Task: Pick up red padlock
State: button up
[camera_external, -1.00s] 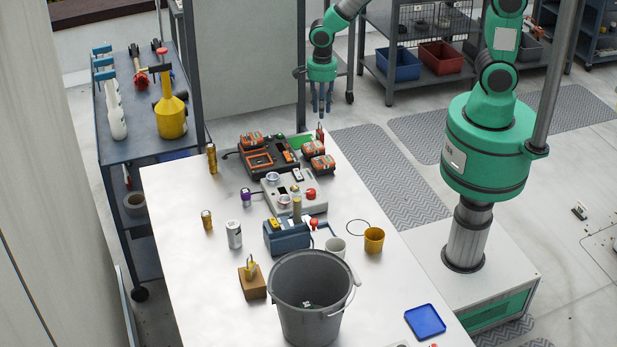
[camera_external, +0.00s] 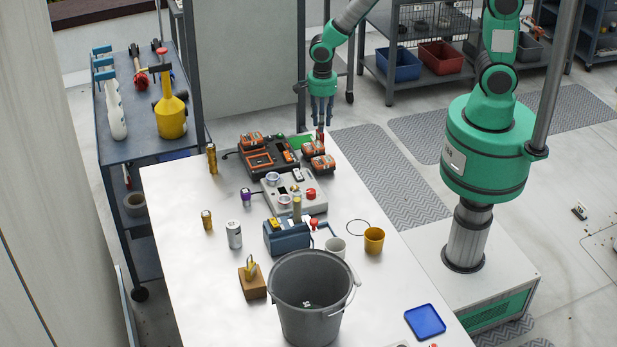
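A small red item (camera_external: 320,136), which looks like the red padlock, stands near the far right corner of the white table, next to the orange and black boxes. It is small, and its upper part is partly covered by my fingers. My gripper (camera_external: 321,122) points straight down, directly above and around the top of this red item in the picture. Its fingers look spread apart, with nothing seen held. Whether the fingers touch the item cannot be told.
A grey bucket (camera_external: 310,325), a blue vise (camera_external: 285,240), and a brass padlock on a wooden block (camera_external: 252,284) are nearer the camera.

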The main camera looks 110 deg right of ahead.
jog(key=shift+f, duration=0.95)
grip_shut()
